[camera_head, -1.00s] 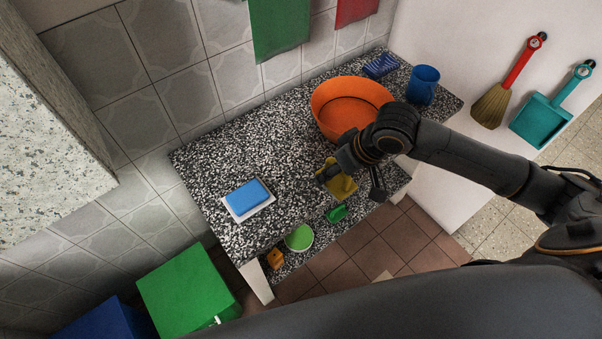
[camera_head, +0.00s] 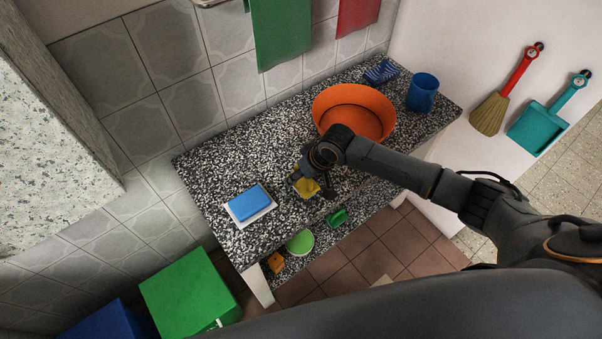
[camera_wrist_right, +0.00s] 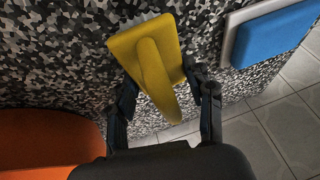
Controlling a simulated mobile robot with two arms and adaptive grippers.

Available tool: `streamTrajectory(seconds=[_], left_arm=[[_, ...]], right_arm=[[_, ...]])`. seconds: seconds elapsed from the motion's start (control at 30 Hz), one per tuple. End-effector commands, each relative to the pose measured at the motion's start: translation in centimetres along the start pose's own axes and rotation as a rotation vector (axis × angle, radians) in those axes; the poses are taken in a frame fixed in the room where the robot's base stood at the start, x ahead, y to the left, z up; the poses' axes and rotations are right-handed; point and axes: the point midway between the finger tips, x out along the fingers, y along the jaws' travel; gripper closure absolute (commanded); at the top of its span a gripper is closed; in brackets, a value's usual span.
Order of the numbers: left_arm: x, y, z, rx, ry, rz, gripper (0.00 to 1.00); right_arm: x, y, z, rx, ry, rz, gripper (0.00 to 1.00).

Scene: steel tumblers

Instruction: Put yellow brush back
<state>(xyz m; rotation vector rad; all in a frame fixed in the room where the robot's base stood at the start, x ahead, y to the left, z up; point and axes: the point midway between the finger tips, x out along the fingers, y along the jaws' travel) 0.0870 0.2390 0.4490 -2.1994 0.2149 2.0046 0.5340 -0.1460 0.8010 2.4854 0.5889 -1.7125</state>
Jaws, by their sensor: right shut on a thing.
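The yellow brush (camera_head: 307,188) is in my right gripper (camera_head: 311,182), over the speckled counter (camera_head: 240,160) between the orange basin and the blue sponge. In the right wrist view the yellow brush (camera_wrist_right: 142,45) shows a flat block with a raised handle. The fingers of my right gripper (camera_wrist_right: 165,86) are on either side of the handle, shut on it. I cannot tell whether the brush touches the counter. My left gripper is not in view.
The orange basin (camera_head: 354,99) stands at the back, with a blue cup (camera_head: 422,92) and a blue striped item (camera_head: 381,71) near it. A blue sponge (camera_head: 250,201) lies on a white tray (camera_head: 262,214). A green brush (camera_head: 337,217), a green-topped round container (camera_head: 300,242) and an orange item (camera_head: 276,262) are on the lower shelf.

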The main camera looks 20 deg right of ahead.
Motion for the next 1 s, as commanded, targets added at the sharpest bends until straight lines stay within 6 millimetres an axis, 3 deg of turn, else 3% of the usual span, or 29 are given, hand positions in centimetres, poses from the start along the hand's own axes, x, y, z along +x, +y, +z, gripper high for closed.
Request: streamTrajectory(seconds=[0.37,0.4,0.5,0.83,1.0], left_arm=[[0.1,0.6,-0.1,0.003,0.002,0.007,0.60],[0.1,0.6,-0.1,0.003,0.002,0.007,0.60],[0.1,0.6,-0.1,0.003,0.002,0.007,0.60],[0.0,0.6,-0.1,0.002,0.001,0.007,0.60],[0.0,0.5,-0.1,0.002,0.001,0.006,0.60]], right_arm=[[0.5,0.1,0.2,0.001,0.000,-0.001,0.73],[0.4,0.1,0.2,0.000,0.000,0.000,0.39],[0.4,0.1,0.2,0.000,0.000,0.000,0.25],[0.1,0.1,0.1,0.000,0.001,0.000,0.25],[-1.6,0.1,0.0,0.000,0.003,0.000,0.25]])
